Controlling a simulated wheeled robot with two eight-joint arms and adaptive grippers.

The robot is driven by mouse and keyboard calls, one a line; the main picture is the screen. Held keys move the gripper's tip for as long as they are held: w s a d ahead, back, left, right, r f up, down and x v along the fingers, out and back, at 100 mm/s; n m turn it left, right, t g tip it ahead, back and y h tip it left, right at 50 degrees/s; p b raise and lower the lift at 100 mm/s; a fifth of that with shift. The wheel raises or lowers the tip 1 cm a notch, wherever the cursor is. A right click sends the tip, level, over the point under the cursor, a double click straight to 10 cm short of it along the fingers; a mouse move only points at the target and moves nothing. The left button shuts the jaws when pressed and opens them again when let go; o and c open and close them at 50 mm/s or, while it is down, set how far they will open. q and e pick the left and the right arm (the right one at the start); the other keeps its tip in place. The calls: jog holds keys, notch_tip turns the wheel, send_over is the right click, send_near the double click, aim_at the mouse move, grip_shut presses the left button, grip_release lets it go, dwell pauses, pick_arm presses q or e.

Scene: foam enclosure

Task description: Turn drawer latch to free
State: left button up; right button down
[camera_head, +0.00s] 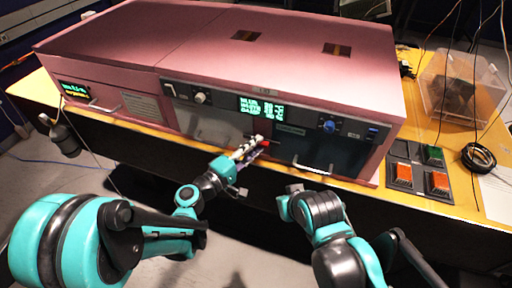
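A pink cabinet (270,62) stands on a yellow-topped table, with dark drawer fronts on its near face. The right drawer front (325,150) has a silver bar handle (312,167). My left gripper (258,144) reaches to the front between the drawer fronts, close to a small red part (265,143) that may be the latch. The gripper covers most of this spot, so contact and the latch's angle cannot be made out. Its finger opening is unclear. My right gripper (289,191) is below the table edge, apart from the cabinet; its fingers are too small to read.
A green-lettered display (261,107), a white knob (200,98) and a blue knob (329,126) sit above the drawers. At right are a button panel (418,170), a clear bin (460,85) and a black cable coil (478,157). A bottle-like object (65,138) hangs at left.

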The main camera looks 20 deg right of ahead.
pick_arm(q)
jog(key=shift+w+d, duration=0.15)
jog(key=shift+d, duration=0.2)
grip_shut()
